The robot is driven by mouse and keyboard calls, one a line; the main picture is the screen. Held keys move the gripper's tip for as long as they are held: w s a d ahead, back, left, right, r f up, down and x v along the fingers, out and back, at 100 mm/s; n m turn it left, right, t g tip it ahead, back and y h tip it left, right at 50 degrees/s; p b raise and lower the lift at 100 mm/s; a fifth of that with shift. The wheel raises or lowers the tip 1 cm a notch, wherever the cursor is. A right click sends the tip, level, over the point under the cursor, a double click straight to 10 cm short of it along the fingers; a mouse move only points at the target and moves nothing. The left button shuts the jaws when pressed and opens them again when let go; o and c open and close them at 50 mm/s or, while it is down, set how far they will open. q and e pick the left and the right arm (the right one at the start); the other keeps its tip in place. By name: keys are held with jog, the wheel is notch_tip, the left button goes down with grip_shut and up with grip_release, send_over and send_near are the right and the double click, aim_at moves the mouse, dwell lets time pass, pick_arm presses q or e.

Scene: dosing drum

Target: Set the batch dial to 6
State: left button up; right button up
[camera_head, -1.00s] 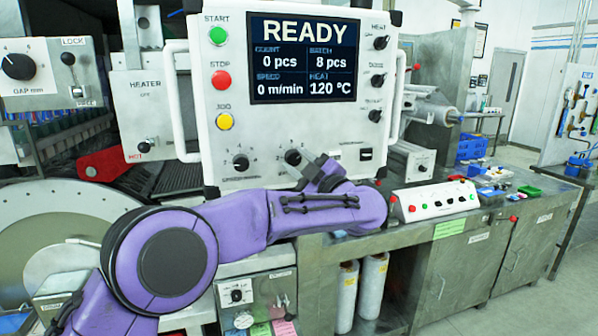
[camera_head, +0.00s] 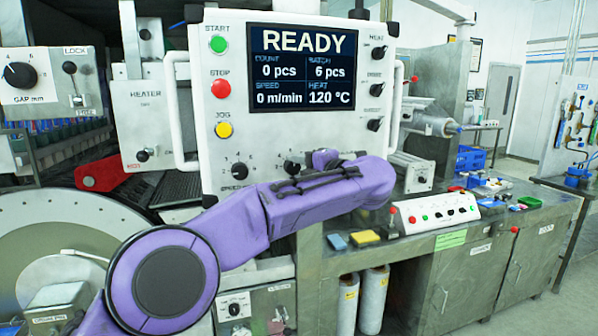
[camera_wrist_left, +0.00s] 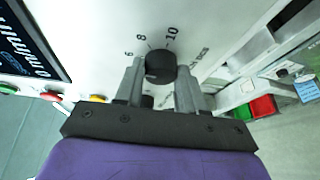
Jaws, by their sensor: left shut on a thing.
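The black batch dial (camera_head: 291,167) is low on the panel, just above my left forearm. In the left wrist view the dial (camera_wrist_left: 160,66) has the marks 6, 8 and 10 around it. My left gripper (camera_wrist_left: 160,80) is shut on the dial, one finger on each side. In the head view the arm hides its fingers. The pointer's exact direction is hard to tell. My right gripper does not show.
Another black dial (camera_head: 239,170) is to the left on the panel. Green START (camera_head: 218,44), red STOP (camera_head: 221,88) and yellow JOG (camera_head: 224,129) buttons line its left side. A white button box (camera_head: 436,212) stands on the bench to the right.

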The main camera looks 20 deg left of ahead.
pick_arm(q)
jog(key=shift+f+n+h, duration=0.2)
jog(key=shift+n+h, duration=0.1)
jog(key=shift+n, duration=0.2)
jog(key=o, duration=0.9)
jog(key=shift+o, duration=0.7)
jog(key=shift+r, duration=0.1)
jog(key=shift+s, duration=0.1)
jog(key=b+v, duration=0.3)
jog(key=v, duration=0.7)
jog(key=shift+d, duration=0.25)
jog(key=shift+s, duration=0.1)
